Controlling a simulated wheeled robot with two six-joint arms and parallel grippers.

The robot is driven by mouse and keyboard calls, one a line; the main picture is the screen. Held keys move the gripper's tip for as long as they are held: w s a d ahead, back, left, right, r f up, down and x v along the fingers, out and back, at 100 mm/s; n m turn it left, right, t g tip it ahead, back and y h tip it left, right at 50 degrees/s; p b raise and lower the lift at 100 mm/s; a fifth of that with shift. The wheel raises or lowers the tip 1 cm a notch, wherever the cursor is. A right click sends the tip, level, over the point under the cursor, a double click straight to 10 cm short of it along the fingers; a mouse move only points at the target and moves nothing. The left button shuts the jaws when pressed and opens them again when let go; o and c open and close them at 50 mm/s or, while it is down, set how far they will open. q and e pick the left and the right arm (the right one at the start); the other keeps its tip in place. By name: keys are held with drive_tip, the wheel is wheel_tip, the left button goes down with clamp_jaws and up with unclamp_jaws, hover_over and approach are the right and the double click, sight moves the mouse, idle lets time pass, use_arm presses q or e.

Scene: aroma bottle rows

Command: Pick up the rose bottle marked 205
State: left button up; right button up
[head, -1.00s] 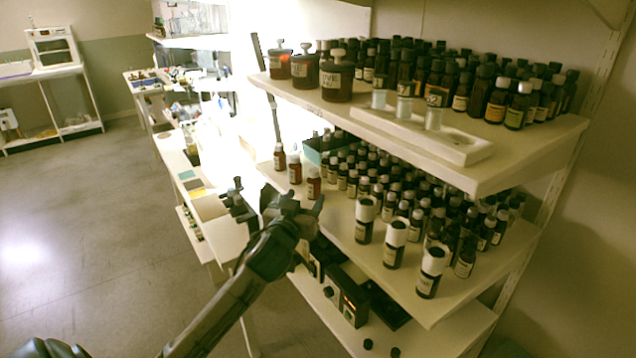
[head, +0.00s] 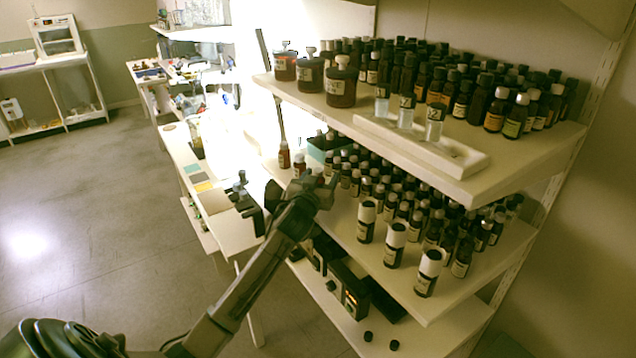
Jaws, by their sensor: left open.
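Small reddish-brown bottles with white caps stand at the left end of the middle shelf (head: 447,296). One of them (head: 284,156) stands clear at the far left, and another (head: 299,166) is just right of it. The labels are too small to read, so I cannot tell which is the rose bottle marked 205. My left gripper (head: 322,180) is open at the front edge of this shelf, close to these bottles and partly covering what is behind it. I see nothing between its fingers. My right gripper is not in view.
Many dark bottles crowd the middle shelf; several white-capped ones (head: 395,246) stand along its front. The upper shelf (head: 510,160) holds large red-brown jars (head: 341,86), a white tray (head: 465,165) and more bottles. A black device (head: 350,291) sits below. Floor at left is clear.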

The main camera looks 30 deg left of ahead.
use_arm(q)
drive_tip(key=c, duration=1.1)
drive_tip(key=shift+r, duration=0.1)
